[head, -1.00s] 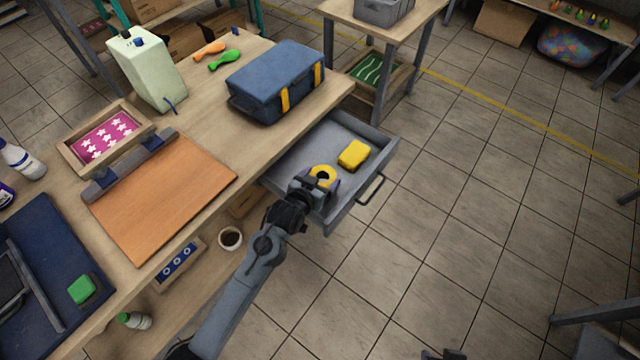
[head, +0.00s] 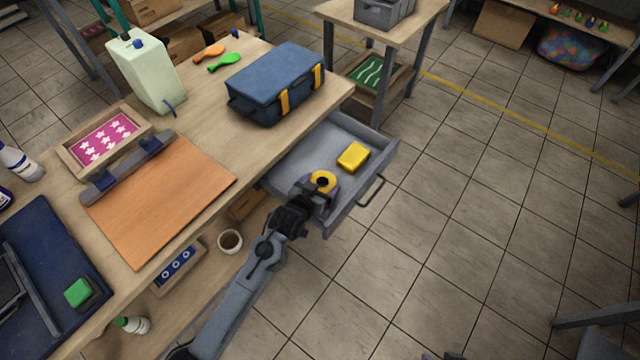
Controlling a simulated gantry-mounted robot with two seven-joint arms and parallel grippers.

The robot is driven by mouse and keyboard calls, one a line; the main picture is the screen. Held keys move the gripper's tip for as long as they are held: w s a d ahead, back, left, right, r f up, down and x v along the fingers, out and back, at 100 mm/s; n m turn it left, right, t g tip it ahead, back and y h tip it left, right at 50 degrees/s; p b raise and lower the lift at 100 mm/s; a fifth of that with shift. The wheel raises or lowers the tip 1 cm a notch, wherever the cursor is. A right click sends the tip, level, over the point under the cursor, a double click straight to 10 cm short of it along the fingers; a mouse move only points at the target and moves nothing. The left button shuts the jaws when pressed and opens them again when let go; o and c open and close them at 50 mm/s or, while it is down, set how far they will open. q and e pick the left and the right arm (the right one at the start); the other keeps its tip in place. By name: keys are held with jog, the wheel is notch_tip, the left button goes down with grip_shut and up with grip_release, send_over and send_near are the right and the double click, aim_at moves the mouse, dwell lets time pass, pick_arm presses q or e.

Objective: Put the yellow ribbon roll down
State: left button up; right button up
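The yellow ribbon roll (head: 323,181) is a round yellow ring with a dark centre hole. It is at the fingers of my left gripper (head: 318,187), which shows purple fingertips on either side of it. The gripper is over the front part of the open grey drawer (head: 290,163) below the table. My gripper appears shut on the roll; whether the roll touches the drawer floor I cannot tell. My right gripper is not clearly in view; only a dark bit shows at the bottom edge.
A yellow block (head: 353,157) lies in the drawer, right of the roll. A blue bag (head: 276,82) with yellow straps stands on the table (head: 215,128) above the drawer. The drawer's handle (head: 371,191) is at its front. Bare drawer floor lies behind the roll.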

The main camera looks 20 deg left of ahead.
pick_arm(q)
jog(key=shift+o, duration=1.3)
jog(key=shift+s+f, duration=0.25)
jog(key=shift+f, duration=0.4)
jog(key=shift+w+d+r, duration=0.1)
jog(key=shift+r, duration=0.35)
jog(key=s+a+r+g+p, duration=0.1)
jog(key=s+g, duration=0.2)
jog(key=s, duration=0.8)
jog(key=s+a+r+g+p, duration=0.1)
jog(key=s+a+r+g, duration=0.1)
jog(key=s, duration=0.9)
jog(key=s+a+r+g+y+p, duration=0.1)
jog(key=s+g, duration=0.3)
jog(key=s, duration=0.7)
jog(key=shift+a+r+m+p, duration=0.3)
jog(key=shift+r+m+p, duration=0.1)
jog(key=shift+r, duration=0.15)
notch_tip(320, 180, up, 42)
jog(key=p, duration=4.2)
jog(key=shift+r+p, duration=0.25)
jog(key=shift+p, duration=0.05)
